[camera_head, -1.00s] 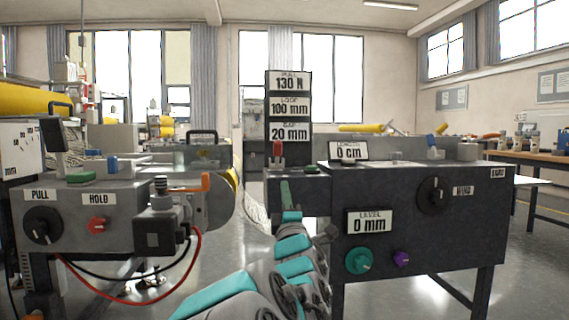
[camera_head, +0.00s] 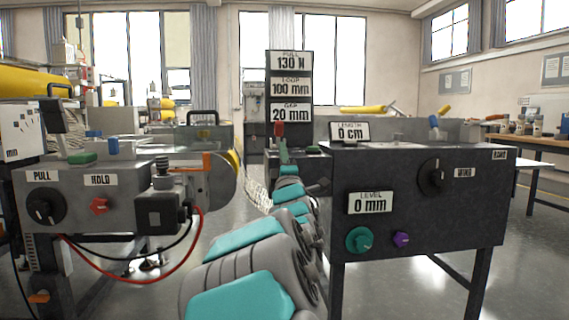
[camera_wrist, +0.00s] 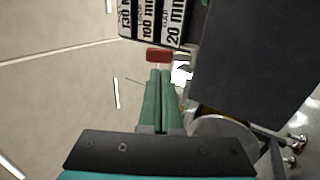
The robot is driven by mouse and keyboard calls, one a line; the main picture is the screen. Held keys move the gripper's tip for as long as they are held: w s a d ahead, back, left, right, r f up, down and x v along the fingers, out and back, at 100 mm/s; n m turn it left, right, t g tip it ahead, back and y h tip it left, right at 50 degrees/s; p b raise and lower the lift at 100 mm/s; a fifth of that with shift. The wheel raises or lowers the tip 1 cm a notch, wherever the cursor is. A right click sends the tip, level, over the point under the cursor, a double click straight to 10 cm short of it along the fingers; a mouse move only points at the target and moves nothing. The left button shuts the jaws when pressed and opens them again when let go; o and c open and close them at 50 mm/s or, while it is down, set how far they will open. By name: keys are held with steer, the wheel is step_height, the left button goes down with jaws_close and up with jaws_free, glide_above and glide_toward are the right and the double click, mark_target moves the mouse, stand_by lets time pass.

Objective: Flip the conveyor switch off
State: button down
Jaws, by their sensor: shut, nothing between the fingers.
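A red-tipped lever (camera_head: 279,130) stands upright below the stacked PULL, LOOP and GAP signs, at the left end of the right-hand machine. No label on it is readable, so I cannot tell for certain that it is the conveyor switch. My gripper (camera_head: 284,156) is shut and empty, just below and in front of the lever. In the wrist view the two green fingers (camera_wrist: 158,76) lie together, with the red tip (camera_wrist: 158,55) just beyond their ends. I cannot tell whether they touch it. The lever's base is partly hidden by my gripper.
The dark right-hand machine (camera_head: 420,215) carries a black knob (camera_head: 432,175), a teal knob (camera_head: 359,240) and a purple knob (camera_head: 401,240). The left machine (camera_head: 130,190) has a red knob (camera_head: 99,206) and hanging cables. My arm reaches between the machines.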

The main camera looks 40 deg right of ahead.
mark_target(279, 131)
steer(key=x, duration=0.5)
steer(key=shift+d+f, duration=0.1)
steer(key=shift+d, duration=0.05)
steer(key=shift+w+d+r, duration=0.2)
steer(key=shift+w+r, duration=0.25)
steer(key=shift+r, duration=0.1)
